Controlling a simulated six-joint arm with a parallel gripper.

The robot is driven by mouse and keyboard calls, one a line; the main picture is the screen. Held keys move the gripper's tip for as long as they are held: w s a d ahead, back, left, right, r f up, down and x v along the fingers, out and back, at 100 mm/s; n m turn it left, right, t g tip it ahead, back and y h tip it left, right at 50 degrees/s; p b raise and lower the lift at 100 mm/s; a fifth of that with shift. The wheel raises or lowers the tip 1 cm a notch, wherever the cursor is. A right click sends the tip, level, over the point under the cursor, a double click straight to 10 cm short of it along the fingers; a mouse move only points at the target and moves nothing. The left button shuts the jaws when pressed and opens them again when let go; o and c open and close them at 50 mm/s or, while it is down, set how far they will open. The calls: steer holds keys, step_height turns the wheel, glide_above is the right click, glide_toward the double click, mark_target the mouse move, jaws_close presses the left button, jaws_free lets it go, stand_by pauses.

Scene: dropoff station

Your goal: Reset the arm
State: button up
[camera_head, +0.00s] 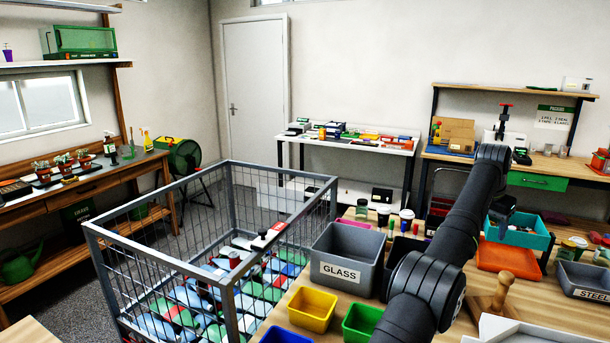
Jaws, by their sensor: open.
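My black arm (460,220) rises from the lower right of the table and bends at a high elbow. Past the elbow it reaches away and down. My gripper (499,221) shows small and dark at the far end, over the near left side of a teal bin (540,240). Its fingers are hard to make out against the bin. It is open, and I see nothing held in it. Part of the arm's far section is hidden behind the elbow.
A grey GLASS bin (336,284), a yellow bin (312,307) and a green bin (359,322) stand left of my arm. A wire cage (232,323) is farther left. Right are an orange tray (497,262), a wooden-handled tool (503,287) and a STEEL bin (585,291).

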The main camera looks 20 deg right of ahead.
steer(key=w+a+r+n, duration=0.2)
steer(key=w+a+r, duration=0.1)
steer(key=w+a, duration=0.6)
steer(key=w+a+r+n+t, duration=0.1)
steer(key=w+a+r+n, duration=0.1)
steer(key=w+a, duration=0.6)
steer(key=shift+w+a+r+n+y, duration=0.35)
steer(key=shift+w+r, duration=0.1)
steer(key=shift+w, duration=0.75)
